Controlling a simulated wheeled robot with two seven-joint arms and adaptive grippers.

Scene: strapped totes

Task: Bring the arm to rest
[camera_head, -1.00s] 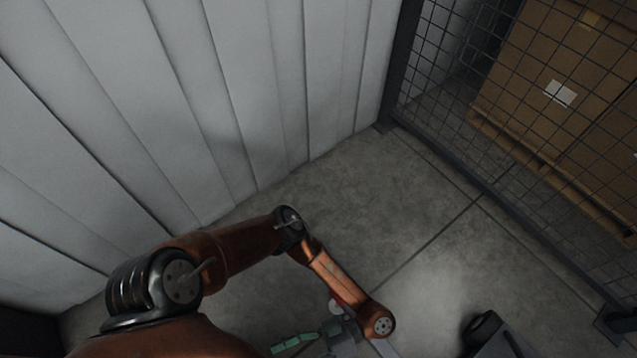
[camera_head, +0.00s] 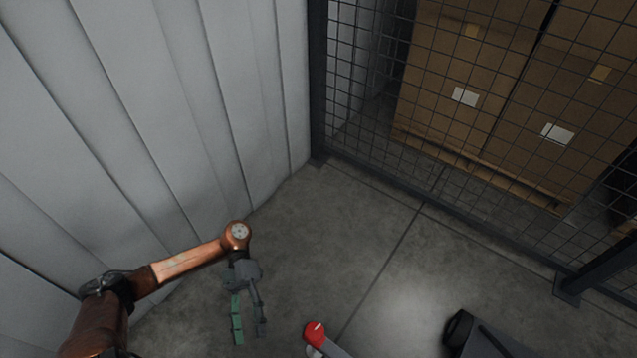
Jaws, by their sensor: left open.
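My left arm (camera_head: 185,262) comes in from the lower left, an orange and black arm bent at its wrist joint. My left gripper (camera_head: 249,338) hangs down from the wrist, above the grey floor. It has one green finger and one grey finger. The fingers are apart with nothing between them. My right gripper does not show.
A white panelled wall (camera_head: 150,120) stands at the left, near my left arm. A wire mesh fence (camera_head: 440,180) crosses the upper right, with cardboard boxes (camera_head: 470,70) behind it. A dark object (camera_head: 475,335) and a red-ended part (camera_head: 315,332) show at the bottom. The middle floor (camera_head: 350,230) is bare.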

